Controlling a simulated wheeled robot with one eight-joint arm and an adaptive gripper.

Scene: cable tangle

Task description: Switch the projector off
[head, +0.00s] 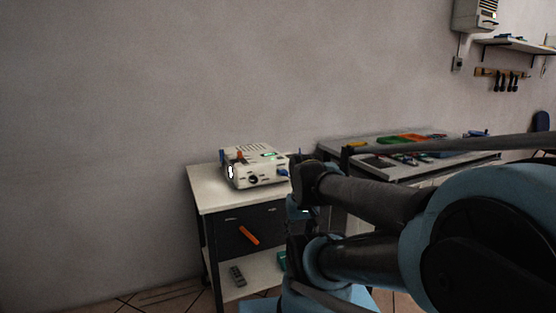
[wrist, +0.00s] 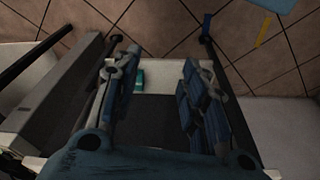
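The projector (head: 262,178) is a white box on top of a small cabinet in the head view. A white glow shows at its left end and a green light on its top. A small orange part stands on its top left, and a blue part is at its right end. I cannot tell which part is the switch. My gripper (wrist: 157,88) is open and empty in the wrist view, with its two fingers well apart. In the head view my arm is right of the projector and hides part of the cabinet. The projector is not recognisable in the wrist view.
A cluttered workbench (head: 336,151) stands to the right. The floor left of the cabinet is clear.

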